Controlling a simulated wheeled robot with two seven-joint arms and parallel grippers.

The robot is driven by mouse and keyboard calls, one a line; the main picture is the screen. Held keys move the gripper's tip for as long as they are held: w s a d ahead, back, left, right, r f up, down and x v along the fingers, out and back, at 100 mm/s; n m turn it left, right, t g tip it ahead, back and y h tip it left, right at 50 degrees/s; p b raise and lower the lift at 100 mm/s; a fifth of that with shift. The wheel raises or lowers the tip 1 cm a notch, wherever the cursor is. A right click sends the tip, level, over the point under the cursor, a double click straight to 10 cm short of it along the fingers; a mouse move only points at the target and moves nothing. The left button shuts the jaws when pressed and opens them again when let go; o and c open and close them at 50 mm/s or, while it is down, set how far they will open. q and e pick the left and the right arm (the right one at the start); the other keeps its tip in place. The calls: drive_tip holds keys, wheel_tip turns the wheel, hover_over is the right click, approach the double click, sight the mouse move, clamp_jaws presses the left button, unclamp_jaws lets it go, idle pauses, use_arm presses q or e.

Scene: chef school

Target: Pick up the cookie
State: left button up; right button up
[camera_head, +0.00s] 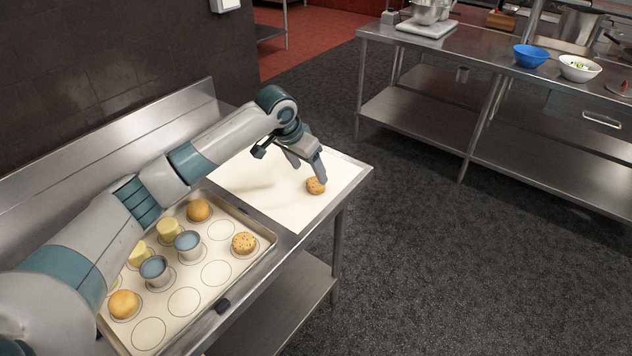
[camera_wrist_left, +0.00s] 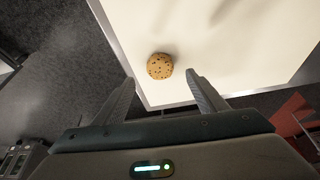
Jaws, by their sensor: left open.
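A round brown cookie with dark chips (camera_head: 316,186) lies on the white mat (camera_head: 265,185) near the table's right edge. It also shows in the left wrist view (camera_wrist_left: 160,66), ahead of the fingertips and roughly between them. My left gripper (camera_head: 312,165) is above and close to this cookie, open and empty; its two fingers (camera_wrist_left: 160,80) stand apart in the wrist view. Another chip-dotted cookie (camera_head: 244,243) lies on the baking tray (camera_head: 262,252). My right gripper is in neither view.
The tray also holds plain round buns (camera_head: 198,210), small yellow pieces (camera_head: 168,229) and two metal cups (camera_head: 188,244). A metal backsplash (camera_head: 110,135) runs behind the table. Across the dark floor (camera_head: 430,220) stands a steel counter (camera_head: 470,55) with a blue bowl (camera_head: 530,56) and a white bowl (camera_head: 580,68).

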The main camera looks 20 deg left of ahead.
sight(315, 182)
use_arm(q)
drive_tip(key=shift+w+f, duration=0.2)
drive_tip(key=shift+f, duration=0.45)
drive_tip(key=shift+d, duration=0.1)
drive_tip(key=shift+w+f+p, duration=0.15)
drive_tip(key=shift+f+p, duration=0.1)
drive_tip(key=shift+p, duration=0.2)
drive_tip(key=p+x, duration=0.1)
drive_tip(key=x, duration=0.3)
drive_tip(key=shift+r+p, duration=0.1)
drive_tip(key=shift+p, duration=0.3)
drive_tip(key=shift+w+d+f, duration=0.1)
drive_tip(key=shift+w+f, duration=0.05)
drive_tip(key=shift+f, duration=0.2)
drive_tip(key=shift+c, duration=0.3)
drive_tip(key=c, duration=1.1)
